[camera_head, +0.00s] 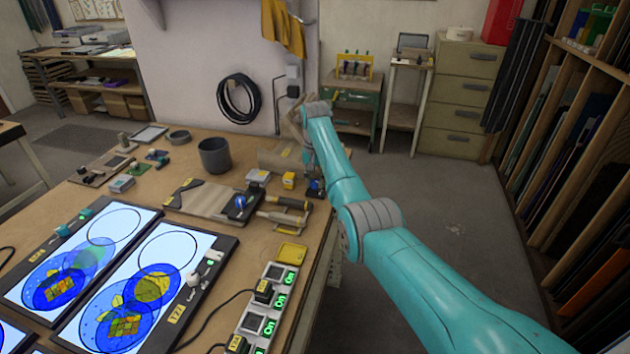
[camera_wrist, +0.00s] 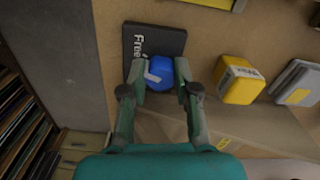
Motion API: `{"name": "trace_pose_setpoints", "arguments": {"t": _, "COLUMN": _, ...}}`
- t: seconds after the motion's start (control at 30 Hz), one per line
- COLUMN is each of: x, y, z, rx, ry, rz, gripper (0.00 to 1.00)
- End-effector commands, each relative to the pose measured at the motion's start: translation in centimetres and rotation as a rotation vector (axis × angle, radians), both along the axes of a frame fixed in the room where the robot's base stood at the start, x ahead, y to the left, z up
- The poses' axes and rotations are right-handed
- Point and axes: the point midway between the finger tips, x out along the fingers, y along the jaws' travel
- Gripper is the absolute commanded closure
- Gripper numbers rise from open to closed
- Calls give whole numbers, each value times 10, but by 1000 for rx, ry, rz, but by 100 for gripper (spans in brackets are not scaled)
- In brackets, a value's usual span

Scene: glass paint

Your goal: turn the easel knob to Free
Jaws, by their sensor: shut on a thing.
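The blue easel knob (camera_wrist: 161,73) stands on a dark plate (camera_wrist: 172,40) marked "Free" in white letters, in the wrist view. A white pointer mark lies on the left part of the knob's top; the "Free" letters are above and left of it. My gripper (camera_wrist: 160,82) is shut on the knob, one finger on each side. In the head view the dark plate (camera_head: 316,190) is at the table's right edge, with the knob mostly hidden by my arm.
A yellow block (camera_wrist: 240,80) stands close to the right of my gripper in the wrist view, with a grey box (camera_wrist: 296,83) beyond it. The table's edge is just left of the plate. A second blue knob-like part (camera_head: 240,201) is on the table in the head view.

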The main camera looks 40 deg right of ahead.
Motion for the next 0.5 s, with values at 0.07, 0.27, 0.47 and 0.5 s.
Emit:
{"name": "trace_pose_setpoints", "arguments": {"t": 0.07, "x": 0, "y": 0, "z": -1, "rx": 0, "ry": 1, "rz": -48, "gripper": 100}}
{"name": "trace_pose_setpoints", "arguments": {"t": 0.27, "x": 0, "y": 0, "z": -1, "rx": 0, "ry": 1, "rz": -145, "gripper": 100}}
{"name": "trace_pose_setpoints", "arguments": {"t": 0.47, "x": 0, "y": 0, "z": -1, "rx": 1, "ry": 1, "rz": -193, "gripper": 100}}
{"name": "trace_pose_setpoints", "arguments": {"t": 0.5, "x": 0, "y": 0, "z": -1, "rx": 1, "ry": 1, "rz": -199, "gripper": 100}}
